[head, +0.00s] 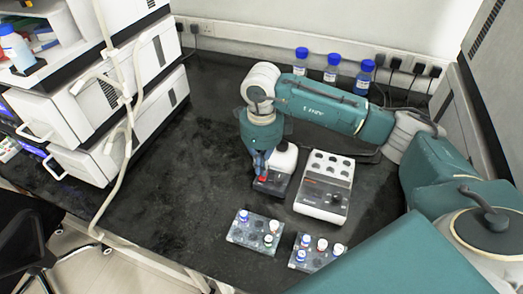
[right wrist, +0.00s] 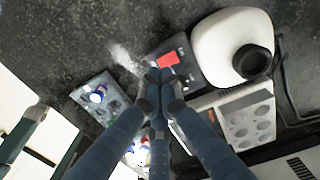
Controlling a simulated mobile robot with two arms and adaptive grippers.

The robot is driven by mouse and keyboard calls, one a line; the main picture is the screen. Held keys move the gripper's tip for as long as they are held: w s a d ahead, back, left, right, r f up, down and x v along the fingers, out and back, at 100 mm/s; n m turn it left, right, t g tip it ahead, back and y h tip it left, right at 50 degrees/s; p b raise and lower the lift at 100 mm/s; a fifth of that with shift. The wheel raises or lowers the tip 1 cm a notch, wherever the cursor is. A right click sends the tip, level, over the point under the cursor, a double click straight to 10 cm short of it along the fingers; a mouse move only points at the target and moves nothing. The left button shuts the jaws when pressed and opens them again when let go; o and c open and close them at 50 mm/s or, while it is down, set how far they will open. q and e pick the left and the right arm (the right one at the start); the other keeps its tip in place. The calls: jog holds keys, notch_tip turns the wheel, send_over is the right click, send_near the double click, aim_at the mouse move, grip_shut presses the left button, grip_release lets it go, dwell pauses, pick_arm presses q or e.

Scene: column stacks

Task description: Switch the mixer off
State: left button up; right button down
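The mixer has a rounded white body (head: 285,158) on a dark base, and stands on the black bench near the middle of the head view. In the right wrist view its white body (right wrist: 225,42) has a black cup on top. A red switch (right wrist: 168,60) sits on its dark base (right wrist: 188,68); the red also shows in the head view (head: 263,180). My right gripper (right wrist: 158,75) points down with its fingertips together, empty, right beside the red switch. I cannot tell whether they touch it. In the head view the right gripper (head: 261,165) partly covers the mixer. My left gripper is not in view.
A white block device (head: 325,187) with round wells stands just right of the mixer. Two small racks (head: 245,240) (head: 298,262) with capped vials lie in front. Several blue-capped bottles (head: 331,68) stand at the back wall. White instruments (head: 120,110) are stacked left. The bench left of the mixer is clear.

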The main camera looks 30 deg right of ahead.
notch_tip(320, 180, down, 2)
jog(key=shift+f, duration=0.4)
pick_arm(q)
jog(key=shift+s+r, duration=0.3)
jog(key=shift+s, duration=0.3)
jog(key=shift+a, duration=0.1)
